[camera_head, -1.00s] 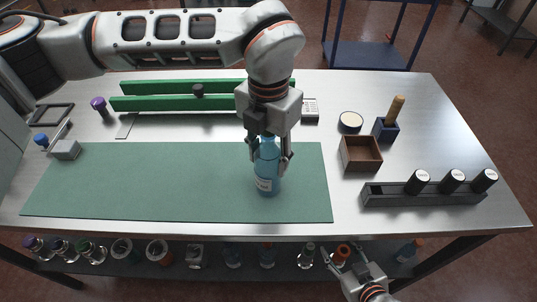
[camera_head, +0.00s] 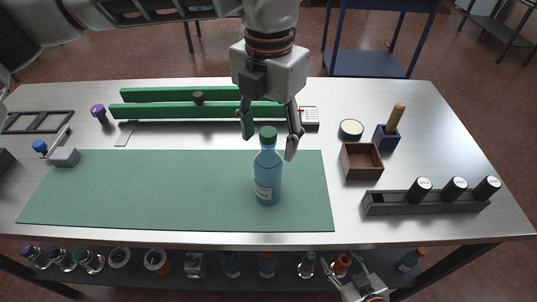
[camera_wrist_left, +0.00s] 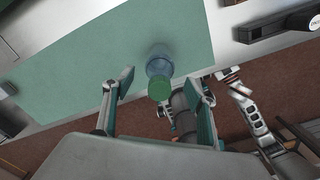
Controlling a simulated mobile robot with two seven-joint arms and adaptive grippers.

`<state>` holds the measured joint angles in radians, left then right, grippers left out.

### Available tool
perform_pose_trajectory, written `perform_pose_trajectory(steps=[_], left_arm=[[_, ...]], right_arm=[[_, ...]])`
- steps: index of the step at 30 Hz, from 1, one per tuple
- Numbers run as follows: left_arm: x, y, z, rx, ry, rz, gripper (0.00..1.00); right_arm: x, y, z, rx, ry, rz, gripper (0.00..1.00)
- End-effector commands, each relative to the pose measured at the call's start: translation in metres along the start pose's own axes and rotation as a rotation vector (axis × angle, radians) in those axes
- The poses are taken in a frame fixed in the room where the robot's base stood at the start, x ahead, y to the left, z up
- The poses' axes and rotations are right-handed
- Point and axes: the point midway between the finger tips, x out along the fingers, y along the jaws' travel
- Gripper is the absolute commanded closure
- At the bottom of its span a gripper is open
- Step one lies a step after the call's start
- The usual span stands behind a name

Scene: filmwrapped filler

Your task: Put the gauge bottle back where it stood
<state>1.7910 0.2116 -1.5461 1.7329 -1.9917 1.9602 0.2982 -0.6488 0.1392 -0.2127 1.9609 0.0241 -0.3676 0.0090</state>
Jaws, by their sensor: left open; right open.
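A blue bottle with a green cap and a pale label (camera_head: 267,180) stands upright on the green mat (camera_head: 130,190), near its right end. I take it for the gauge bottle. My left gripper (camera_head: 268,138) is open above it, its fingers spread on either side of the cap and apart from it. In the left wrist view the bottle (camera_wrist_left: 159,66) shows cap-first between the open fingers (camera_wrist_left: 160,84). My right gripper (camera_head: 343,264) is open and low at the front, beside the bottles on the lower shelf. No object shows in its fingers.
Several bottles and jars line the lower shelf (camera_head: 210,282). On the table are green rails (camera_head: 170,111), a brown box (camera_head: 361,161), a blue holder with a wooden handle (camera_head: 387,137), a round tin (camera_head: 351,129) and a dark rack of black-capped vials (camera_head: 425,207). Most of the mat is clear.

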Motion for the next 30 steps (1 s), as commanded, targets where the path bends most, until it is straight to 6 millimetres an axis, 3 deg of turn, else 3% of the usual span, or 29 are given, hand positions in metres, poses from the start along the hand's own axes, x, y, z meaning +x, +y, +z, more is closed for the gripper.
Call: perform_pose_trajectory(steps=[3, 9, 30], left_arm=[[-0.021, 0.0, 0.001, 0.0, -0.003, 0.001, 0.43], [-0.038, 0.0, 0.0, 0.0, 0.0, 0.001, 0.43], [-0.041, 0.0, 0.0, 0.0, 0.0, 0.0, 0.43]], right_arm=[[0.001, 0.0, 0.002, 0.0, 0.0, 0.0, 0.53], [0.001, 0.0, 0.002, 0.0, 0.0, 0.0, 0.53], [0.002, 0.001, -0.001, 0.0, 0.005, 0.001, 0.53]])
